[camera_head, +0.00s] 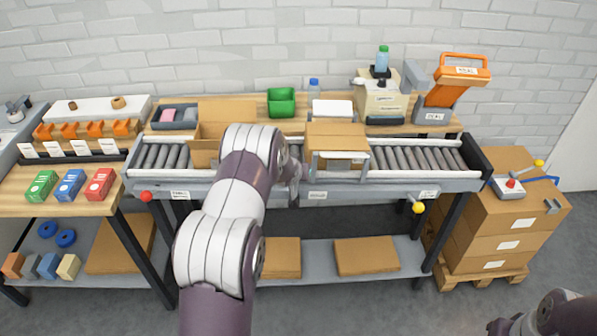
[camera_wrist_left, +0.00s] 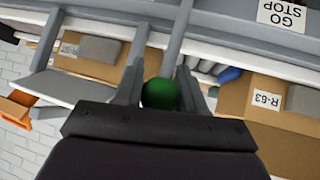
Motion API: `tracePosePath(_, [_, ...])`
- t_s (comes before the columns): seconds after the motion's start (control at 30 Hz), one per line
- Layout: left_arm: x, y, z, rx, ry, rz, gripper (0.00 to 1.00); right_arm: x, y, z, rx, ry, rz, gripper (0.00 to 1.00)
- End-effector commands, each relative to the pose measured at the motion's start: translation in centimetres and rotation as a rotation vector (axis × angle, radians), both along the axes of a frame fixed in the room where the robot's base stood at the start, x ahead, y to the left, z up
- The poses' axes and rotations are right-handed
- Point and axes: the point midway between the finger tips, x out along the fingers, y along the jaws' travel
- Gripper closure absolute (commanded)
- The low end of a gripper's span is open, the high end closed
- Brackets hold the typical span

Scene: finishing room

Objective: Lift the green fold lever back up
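The green knob of the fold lever (camera_wrist_left: 160,93) shows in the left wrist view as a round ball between the fingers of my left gripper (camera_wrist_left: 160,75). The fingers meet the ball on both sides with no clear gap. In the head view my left gripper (camera_head: 294,178) is at the front of the roller conveyor, left of the grey folding frame (camera_head: 340,163). My forearm hides the knob there. My right gripper (camera_head: 503,328) is low at the bottom right edge, away from the conveyor. Its fingers are too small to judge.
An open carton (camera_head: 205,152) and a second carton (camera_head: 335,134) stand on the roller conveyor (camera_head: 415,160). A red knob (camera_head: 146,197) and a yellow knob (camera_head: 418,208) are at its front. Stacked boxes (camera_head: 500,220) stand on the right. The floor before the conveyor is clear.

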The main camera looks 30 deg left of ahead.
Motion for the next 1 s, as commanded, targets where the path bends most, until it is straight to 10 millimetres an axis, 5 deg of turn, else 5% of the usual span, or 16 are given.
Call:
tracePosePath(0.47, [-0.7, -0.1, 0.7, 0.0, 0.0, 0.0, 0.38, 0.0, 0.0, -0.2, 0.0, 0.0, 0.0, 0.57])
tracePosePath(1.0, [-8.5, -1.8, 8.2, -0.001, 0.002, 0.001, 0.38, 0.0, 0.0, -0.7, 0.0, 0.0, 0.0, 0.57])
